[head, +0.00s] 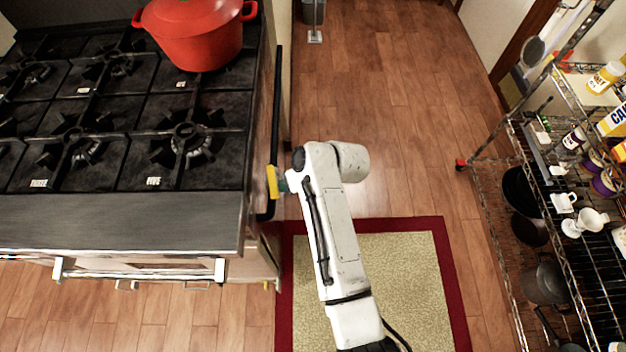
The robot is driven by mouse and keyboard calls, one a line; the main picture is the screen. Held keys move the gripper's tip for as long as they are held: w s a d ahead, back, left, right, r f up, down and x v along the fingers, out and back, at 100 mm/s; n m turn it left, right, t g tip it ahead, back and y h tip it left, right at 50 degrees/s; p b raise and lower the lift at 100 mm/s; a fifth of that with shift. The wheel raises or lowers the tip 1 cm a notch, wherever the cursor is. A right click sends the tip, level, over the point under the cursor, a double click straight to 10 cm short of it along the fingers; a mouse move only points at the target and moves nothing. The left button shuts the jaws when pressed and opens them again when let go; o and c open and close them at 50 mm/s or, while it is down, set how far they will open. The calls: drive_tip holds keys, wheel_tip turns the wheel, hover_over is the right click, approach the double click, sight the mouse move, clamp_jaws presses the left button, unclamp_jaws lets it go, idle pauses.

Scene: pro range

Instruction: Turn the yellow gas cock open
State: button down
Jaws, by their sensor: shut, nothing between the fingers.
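The yellow gas cock (272,181) shows as a small upright yellow piece at the right side of the stove, beside the dark rail near the front corner. My gripper (283,186) shows only as a small bit at the left of my white arm, right beside the yellow cock. It is shut with nothing held. Most of it is hidden behind my arm, and I cannot tell whether it touches the cock.
The stove (150,222) fills the left, with a red pot (196,35) on its back right burner. A loaded wire shelf (497,215) stands at the right. A red-bordered mat (410,275) lies below my arm.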

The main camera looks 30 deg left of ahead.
drive_tip(key=shift+s+a, duration=0.15)
drive_tip(key=shift+s, duration=0.35)
idle(0.4)
